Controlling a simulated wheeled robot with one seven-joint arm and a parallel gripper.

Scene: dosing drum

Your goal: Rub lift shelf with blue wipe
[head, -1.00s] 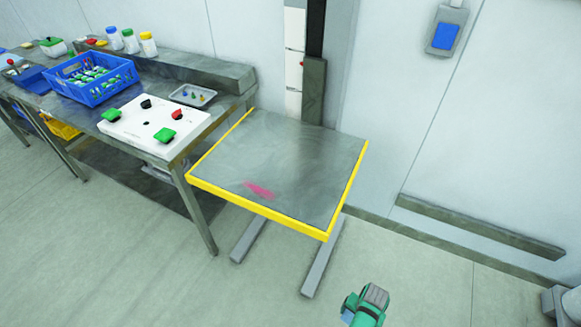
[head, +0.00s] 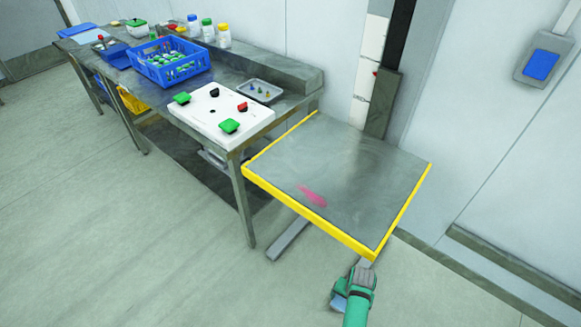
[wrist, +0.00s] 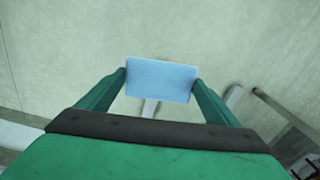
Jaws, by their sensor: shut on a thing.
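The lift shelf (head: 345,175) is a grey metal plate with yellow edges, right of the workbench in the head view. A pink smear (head: 312,195) lies on it near its front left edge. My gripper (head: 342,303) is in front of and below the shelf's front corner, apart from it. In the wrist view my gripper (wrist: 160,82) is shut on the blue wipe (wrist: 160,80), a light blue rectangle between both fingers. A small part of the wipe also shows beside my gripper in the head view.
The workbench left of the shelf bears a white panel (head: 200,112) with green, red and black knobs, a blue crate (head: 190,72) and a small grey tray (head: 248,99). A column (head: 385,105) stands behind the shelf. Floor in front is clear.

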